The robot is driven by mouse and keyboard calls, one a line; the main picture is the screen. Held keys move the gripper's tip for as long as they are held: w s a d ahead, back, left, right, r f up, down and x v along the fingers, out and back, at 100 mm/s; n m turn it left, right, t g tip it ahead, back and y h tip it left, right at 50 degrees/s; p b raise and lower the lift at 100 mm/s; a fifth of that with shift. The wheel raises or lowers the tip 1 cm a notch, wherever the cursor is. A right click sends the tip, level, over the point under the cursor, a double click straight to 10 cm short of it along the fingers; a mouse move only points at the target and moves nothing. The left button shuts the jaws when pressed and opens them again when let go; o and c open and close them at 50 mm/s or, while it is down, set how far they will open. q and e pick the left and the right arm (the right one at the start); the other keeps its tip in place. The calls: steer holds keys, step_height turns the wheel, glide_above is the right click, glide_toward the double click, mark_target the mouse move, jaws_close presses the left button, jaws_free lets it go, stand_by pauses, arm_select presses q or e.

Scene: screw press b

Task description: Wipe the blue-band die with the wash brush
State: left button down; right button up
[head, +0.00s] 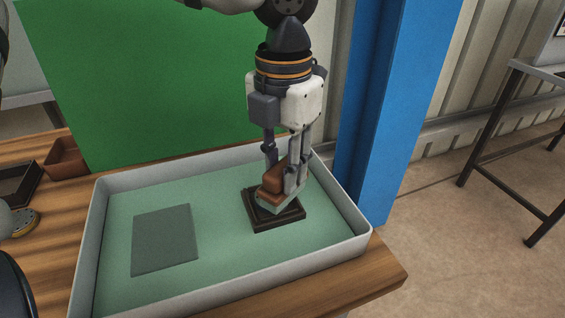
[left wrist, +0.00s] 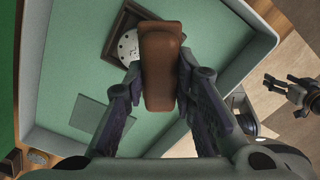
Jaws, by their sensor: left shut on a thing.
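My left gripper (head: 282,185) points down over the tray and is shut on the wash brush (head: 270,190), which has a brown body and a pale underside. In the left wrist view the brush (left wrist: 160,65) sits between my two fingers. Just beyond it is a pale round die with small dark holes (left wrist: 127,47), partly hidden by the brush. The die sits in a dark square frame (head: 262,222). I see no blue band on it from here. I cannot tell whether the brush touches the die. My right gripper (left wrist: 270,83) shows small at the right of the wrist view, its jaw state unclear.
A pale-walled tray (head: 225,296) with a green floor stands on the wooden table (head: 385,277). A flat darker green square (head: 165,240) lies in it. Left of the tray are a brown bin (head: 66,160) and a dark tray (head: 17,186). A blue post (head: 385,110) stands behind.

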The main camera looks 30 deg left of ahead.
arm_select(q)
steer(key=shift+f, duration=0.55)
stand_by(0.4)
steer(key=shift+w+a+f, duration=0.15)
steer(key=shift+a, duration=1)
steer(key=shift+w+a+f, duration=0.1)
steer(key=shift+a, duration=1)
steer(key=shift+w+a+r, duration=0.1)
steer(key=shift+r, duration=0.65)
steer(key=d, duration=0.4)
steer(key=shift+s+d, duration=0.4)
steer(key=shift+r, duration=2.1)
